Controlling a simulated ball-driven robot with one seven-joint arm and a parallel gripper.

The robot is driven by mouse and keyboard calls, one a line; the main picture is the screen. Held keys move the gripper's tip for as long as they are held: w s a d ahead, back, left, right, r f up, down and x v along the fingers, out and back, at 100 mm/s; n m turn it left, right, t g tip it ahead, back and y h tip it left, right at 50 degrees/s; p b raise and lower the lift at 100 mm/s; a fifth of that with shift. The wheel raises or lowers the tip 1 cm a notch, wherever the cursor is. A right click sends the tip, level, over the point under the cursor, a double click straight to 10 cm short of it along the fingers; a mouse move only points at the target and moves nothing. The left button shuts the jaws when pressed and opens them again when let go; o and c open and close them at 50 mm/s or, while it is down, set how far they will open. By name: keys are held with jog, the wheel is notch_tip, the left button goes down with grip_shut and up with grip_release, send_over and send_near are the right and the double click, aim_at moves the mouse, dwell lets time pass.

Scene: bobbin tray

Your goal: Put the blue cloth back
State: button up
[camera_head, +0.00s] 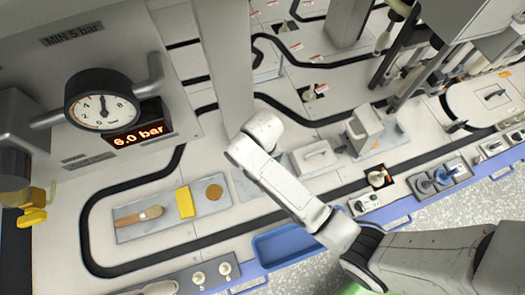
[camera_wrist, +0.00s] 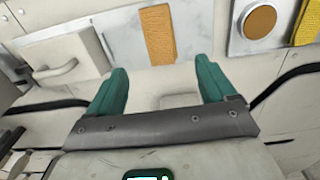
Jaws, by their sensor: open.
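I cannot make out a blue cloth in either view. My gripper (camera_wrist: 160,88) shows in the wrist view with its two green fingers wide apart and nothing between them. It is over a pale machine surface. In the head view my forearm reaches in from the lower right, and the fingers are hidden. A grey plate (camera_wrist: 190,35) with a tan textured strip (camera_wrist: 157,34) on it lies beyond the fingers in the wrist view. Small blue parts (camera_head: 441,176) sit in a grey tray (camera_head: 460,180) at the right of the head view; their kind is unclear.
An empty-looking blue bin (camera_head: 290,241) hangs at the front edge. A gauge (camera_head: 102,101) and a pale handled cover (camera_head: 316,156) stand nearby.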

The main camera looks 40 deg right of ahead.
jog(key=s+d+r+n, duration=0.1)
jog(key=s+d+r, duration=0.1)
jog(key=s, duration=0.3)
jog(key=s+d+r+n, duration=0.1)
jog(key=s+d+r, duration=0.2)
jog(key=s, duration=0.3)
jog(key=s+d+r+n+t, duration=0.1)
jog(key=s+d+r, duration=0.1)
jog(key=s+r, duration=0.2)
jog(key=shift+s+d+r, duration=0.15)
jog(key=shift+s+d, duration=0.25)
jog(key=shift+s, duration=0.3)
jog(key=shift+d, duration=0.1)
